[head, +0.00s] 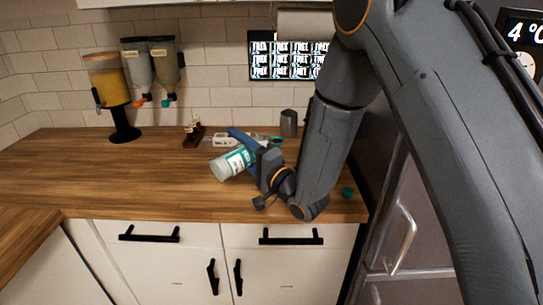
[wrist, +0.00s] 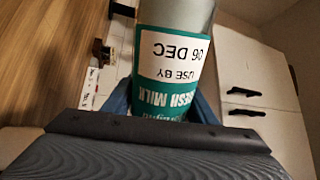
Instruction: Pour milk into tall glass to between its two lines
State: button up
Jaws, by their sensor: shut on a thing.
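The milk bottle (head: 217,168), pale with a teal and white label, is held in my gripper (head: 257,160). It lies strongly tilted, nearly on its side, above or close to the counter, with its pale end toward the left. In the wrist view the bottle (wrist: 178,55) sits between my blue fingers, its "FRESH MILK" and "USE BY 06 DEC" lettering upside down. The fingers are shut on it. I cannot make out the tall glass in either view. I see no milk stream.
The wooden counter (head: 110,180) is clear at left. A dispenser (head: 108,85) stands at back left. A small brown stand (head: 194,134) and white sign (head: 222,140) are behind the bottle. A dark cup (head: 289,122) stands behind my gripper. A teal lid-like piece (head: 347,192) lies at right.

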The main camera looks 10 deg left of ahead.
dwell(0.5)
notch_tip(320, 180, down, 7)
jog(key=s+a+n+g+b, duration=0.1)
jog(key=n+g+b, duration=0.3)
jog(key=n+b, duration=0.5)
jog(key=n, duration=0.9)
jog(key=shift+s+n, duration=0.15)
jog(key=shift+n, duration=0.15)
